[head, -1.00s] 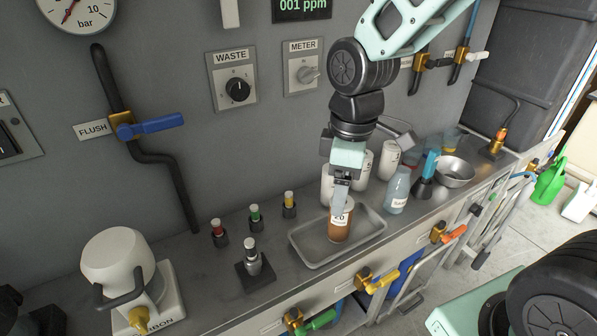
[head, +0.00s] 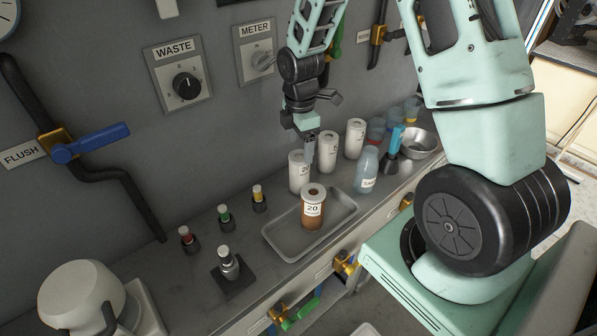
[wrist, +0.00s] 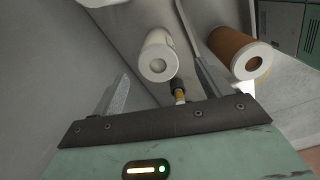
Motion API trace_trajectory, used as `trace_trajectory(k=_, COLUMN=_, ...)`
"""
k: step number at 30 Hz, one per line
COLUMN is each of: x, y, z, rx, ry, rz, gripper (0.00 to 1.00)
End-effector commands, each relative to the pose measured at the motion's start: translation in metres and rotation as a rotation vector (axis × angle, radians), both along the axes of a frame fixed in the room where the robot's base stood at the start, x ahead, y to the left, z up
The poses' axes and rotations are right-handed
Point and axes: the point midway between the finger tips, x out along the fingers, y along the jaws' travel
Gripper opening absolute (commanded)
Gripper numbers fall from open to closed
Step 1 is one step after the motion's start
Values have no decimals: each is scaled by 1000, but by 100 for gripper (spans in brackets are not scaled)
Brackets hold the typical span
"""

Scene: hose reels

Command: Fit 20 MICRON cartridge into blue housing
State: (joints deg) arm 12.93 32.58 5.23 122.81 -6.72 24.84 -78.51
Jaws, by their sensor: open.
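A white cartridge (head: 299,175) stands on the bench behind the metal tray; its label is partly readable and seems to show 20. In the wrist view the same white cartridge (wrist: 159,55) has its round end with a central hole facing me, between and beyond the fingertips. My gripper (head: 309,150) is open and empty, just above and beside this cartridge. A brown cartridge labelled 20 (head: 313,208) stands upright in the tray (head: 276,240); it shows at the right of the wrist view (wrist: 239,55), outside the fingers. I cannot make out the blue housing.
Two more white cartridges (head: 327,152) (head: 355,138) stand close to the right. A clear bottle (head: 367,168), a blue-topped tool (head: 394,143) and a metal bowl (head: 417,143) are farther right.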

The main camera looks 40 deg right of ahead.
Motion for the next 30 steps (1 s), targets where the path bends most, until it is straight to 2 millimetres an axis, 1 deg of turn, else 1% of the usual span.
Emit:
trace_trajectory(k=2, x=0, y=0, z=-6, rx=1, ry=3, rz=0, gripper=77)
trace_trajectory(k=9, x=3, y=0, z=-38, rx=1, ry=4, rz=1, gripper=77)
trace_trajectory(k=12, x=3, y=0, z=-47, rx=0, ry=2, rz=0, gripper=77)
trace_trajectory(k=15, x=3, y=0, z=-51, rx=0, ry=2, rz=0, gripper=77)
trace_trajectory(k=20, x=3, y=0, z=-51, rx=0, ry=1, rz=0, gripper=77)
trace_trajectory(k=21, x=3, y=0, z=-51, rx=0, ry=1, rz=0, gripper=74)
trace_trajectory(k=23, x=3, y=0, z=-51, rx=0, ry=1, rz=0, gripper=58)
trace_trajectory(k=24, x=3, y=0, z=-51, rx=0, ry=1, rz=0, gripper=46)
trace_trajectory(k=26, x=3, y=0, z=-51, rx=0, ry=1, rz=0, gripper=30)
trace_trajectory(k=27, x=3, y=0, z=-51, rx=0, ry=1, rz=0, gripper=19)
trace_trajectory(k=28, x=3, y=0, z=-51, rx=1, ry=1, rz=0, gripper=12)
trace_trajectory(k=30, x=3, y=0, z=-51, rx=1, ry=0, rz=0, gripper=12)
